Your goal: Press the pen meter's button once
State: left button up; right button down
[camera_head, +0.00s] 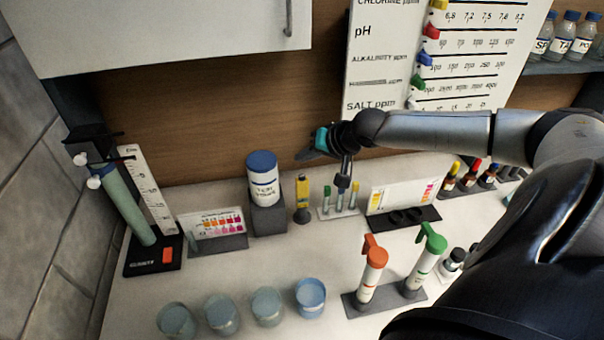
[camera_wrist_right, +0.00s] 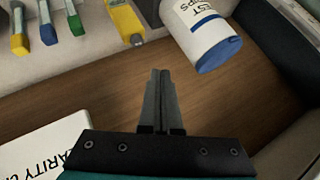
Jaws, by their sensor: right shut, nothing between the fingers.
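The yellow pen meter (camera_head: 302,190) stands upright in a small dark holder on the counter, right of the white tub. It also shows in the right wrist view (camera_wrist_right: 125,18), where a small grey part is visible at its near end. I cannot tell for certain whether that part is the button. My right gripper (camera_head: 301,155) is shut and empty. It is above and behind the pen meter, near the wooden back wall, and apart from the meter. Its closed fingers (camera_wrist_right: 161,75) show between the meter and the tub. My left gripper is not in view.
The blue-lidded white tub (camera_head: 262,175) stands on a grey block left of the meter. A rack of small tubes (camera_head: 340,200) is close on its right. Cups (camera_head: 311,297) and the orange-capped tube (camera_head: 371,272) stand in front. A chart board (camera_head: 375,50) is behind.

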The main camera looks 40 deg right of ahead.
aim_at(302, 177)
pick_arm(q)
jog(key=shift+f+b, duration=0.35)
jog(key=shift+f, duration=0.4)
pick_arm(e)
notch_tip(302, 177, down, 3)
jog(key=shift+f, duration=0.1)
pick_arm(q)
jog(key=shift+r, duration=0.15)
pick_arm(e)
jog(key=shift+f, duration=0.1)
dwell(1.1)
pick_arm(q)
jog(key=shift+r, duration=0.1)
pick_arm(e)
jog(key=shift+f, duration=0.25)
jog(key=shift+f, duration=0.55)
dwell(0.7)
pick_arm(q)
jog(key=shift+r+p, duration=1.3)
jog(key=shift+p, duration=0.2)
pick_arm(e)
jog(key=shift+r, duration=1)
